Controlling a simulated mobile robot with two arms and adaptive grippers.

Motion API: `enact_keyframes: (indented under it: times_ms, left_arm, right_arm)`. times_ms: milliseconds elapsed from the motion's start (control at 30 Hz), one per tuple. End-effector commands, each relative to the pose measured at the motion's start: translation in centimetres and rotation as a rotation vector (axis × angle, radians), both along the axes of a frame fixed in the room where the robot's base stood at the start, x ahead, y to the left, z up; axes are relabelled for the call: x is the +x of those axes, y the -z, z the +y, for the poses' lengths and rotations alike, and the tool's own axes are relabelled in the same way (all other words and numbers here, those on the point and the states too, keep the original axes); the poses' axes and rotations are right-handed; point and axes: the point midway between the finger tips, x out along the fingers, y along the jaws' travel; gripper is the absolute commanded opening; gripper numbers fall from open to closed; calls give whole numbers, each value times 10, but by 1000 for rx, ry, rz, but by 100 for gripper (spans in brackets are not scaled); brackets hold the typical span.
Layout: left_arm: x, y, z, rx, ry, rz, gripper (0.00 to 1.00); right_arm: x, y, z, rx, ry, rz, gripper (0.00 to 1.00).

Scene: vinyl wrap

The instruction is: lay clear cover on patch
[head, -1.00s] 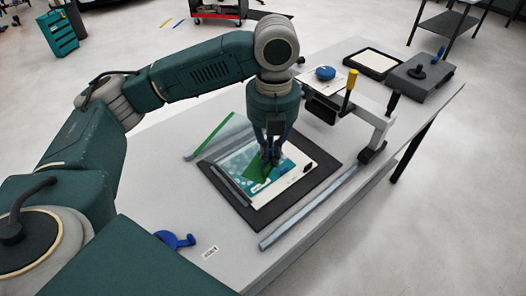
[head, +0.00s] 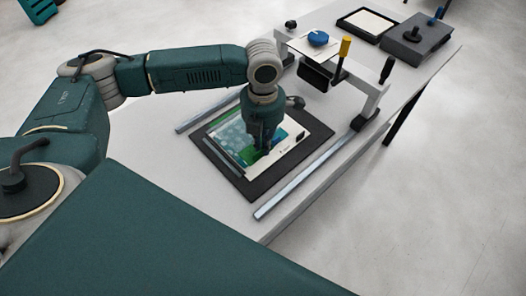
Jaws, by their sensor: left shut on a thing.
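A printed sheet (head: 229,136), teal and white with a pale dotted area, lies on a black mat (head: 262,187) on the bench. A small green piece (head: 249,155) shows at the fingertips of my left gripper (head: 260,149). The gripper points down over the middle of the sheet and is shut, apparently on this green piece. A thin green edge shows along the sheet's upper left side. The clear cover cannot be told apart surely from the sheet. The fingers hide part of the sheet. My right gripper is not in view.
Metal rails lie left and right (head: 307,180) of the mat. Behind stands a frame with a yellow-topped handle (head: 345,46) and a blue knob (head: 318,38). A grey block (head: 416,42) and a black-framed white tray (head: 368,14) are at the far right.

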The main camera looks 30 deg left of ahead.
Motion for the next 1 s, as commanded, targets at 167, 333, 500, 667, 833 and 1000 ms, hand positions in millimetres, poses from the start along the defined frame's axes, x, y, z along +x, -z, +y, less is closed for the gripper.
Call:
enact_keyframes:
  times_ms: [167,333,500,667,833,1000]
  left_arm:
    - [-1,16,0,1,0,3,0]
    - [-1,41,0,1,-1,3,0]
    - [0,50,0,1,-1,0,0]
    - [0,50,0,1,-1,0,0]
    - [0,52,0,1,0,0,17]
    - [0,52,0,1,-1,0,28]
  right_arm:
    - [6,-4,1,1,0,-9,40]
    - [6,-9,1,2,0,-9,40]
    - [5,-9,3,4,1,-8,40]
    - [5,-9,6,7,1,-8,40]
    - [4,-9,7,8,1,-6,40]
    - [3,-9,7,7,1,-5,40]
